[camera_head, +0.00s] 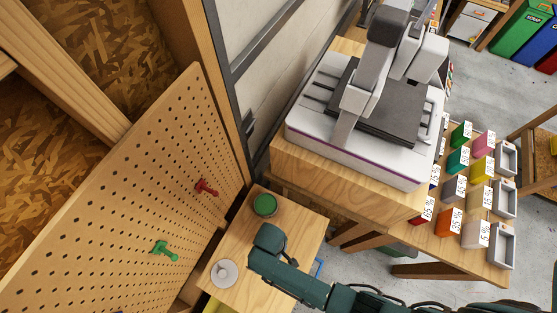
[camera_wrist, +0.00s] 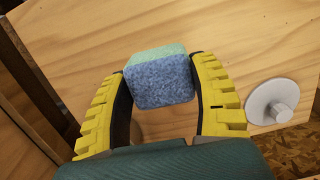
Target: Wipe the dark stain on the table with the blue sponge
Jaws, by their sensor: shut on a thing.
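My gripper (camera_wrist: 163,72) has yellow ribbed fingers and is shut on the blue sponge (camera_wrist: 160,90), one finger on each side. The sponge is a speckled blue block with a paler green-blue face at its far side. The wooden table (camera_wrist: 255,50) lies beneath it in the wrist view; I cannot tell whether the sponge touches it. In the head view the small table (camera_head: 298,222) is at the bottom centre, and my arm covers part of it and hides the fingers and sponge. I cannot make out the dark stain clearly in either view.
A white disc with a knob (camera_head: 224,273) is on the table, also in the wrist view (camera_wrist: 272,102), right of my gripper. A green-topped round pot (camera_head: 265,204) stands at the back. A pegboard (camera_head: 130,190) rises left; a printer (camera_head: 365,105) stands on a higher bench.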

